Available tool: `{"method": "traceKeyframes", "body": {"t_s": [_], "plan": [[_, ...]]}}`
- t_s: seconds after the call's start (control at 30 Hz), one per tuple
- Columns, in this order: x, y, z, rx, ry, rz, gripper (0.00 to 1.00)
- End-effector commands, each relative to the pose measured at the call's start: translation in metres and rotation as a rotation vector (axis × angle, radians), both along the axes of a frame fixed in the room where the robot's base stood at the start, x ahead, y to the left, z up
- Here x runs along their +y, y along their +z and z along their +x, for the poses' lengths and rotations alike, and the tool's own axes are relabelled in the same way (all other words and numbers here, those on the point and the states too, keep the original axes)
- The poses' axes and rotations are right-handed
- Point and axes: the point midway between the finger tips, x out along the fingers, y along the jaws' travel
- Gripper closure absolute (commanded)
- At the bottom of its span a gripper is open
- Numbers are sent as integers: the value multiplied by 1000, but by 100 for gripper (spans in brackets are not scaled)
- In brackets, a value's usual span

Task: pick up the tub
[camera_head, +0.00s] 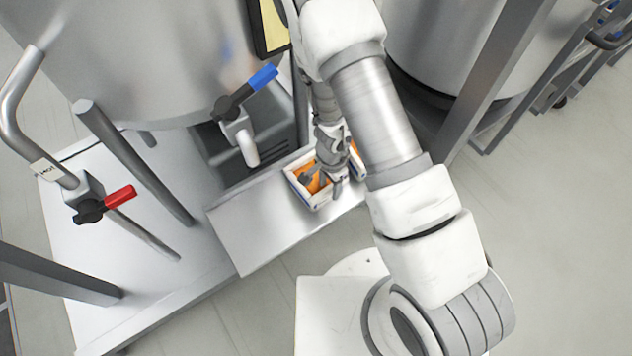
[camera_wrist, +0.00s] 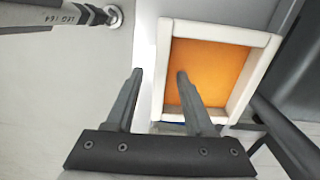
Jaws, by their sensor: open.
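The tub (camera_head: 301,193) is a white-walled box with orange inside. It stands on a pale ledge below a tap, partly hidden by my arm. In the wrist view the tub's white rim (camera_wrist: 225,33) frames a flat orange surface. My gripper (camera_head: 322,181) is over the tub, open and holding nothing. In the wrist view my gripper (camera_wrist: 159,75) has its left finger outside the tub's left wall and its right finger over the orange inside. That wall lies between the fingers. I cannot tell how far the fingertips reach below the rim.
A tap with a blue handle (camera_head: 250,91) hangs just behind and left of the tub. A valve with a red handle (camera_head: 105,204) stands further left. Large steel tanks (camera_head: 150,60) rise behind. The ledge (camera_head: 265,225) is bare left of the tub. A metal leg (camera_wrist: 50,17) stands at upper left.

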Motion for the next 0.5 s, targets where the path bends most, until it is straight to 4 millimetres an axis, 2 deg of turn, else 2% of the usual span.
{"method": "traceKeyframes", "body": {"t_s": [0.03,0.2,0.5], "plan": [[0,-13,-1,2,-1,0,46],[0,-33,-1,1,-2,-1,46],[0,-39,-1,-1,-1,-1,46]]}}
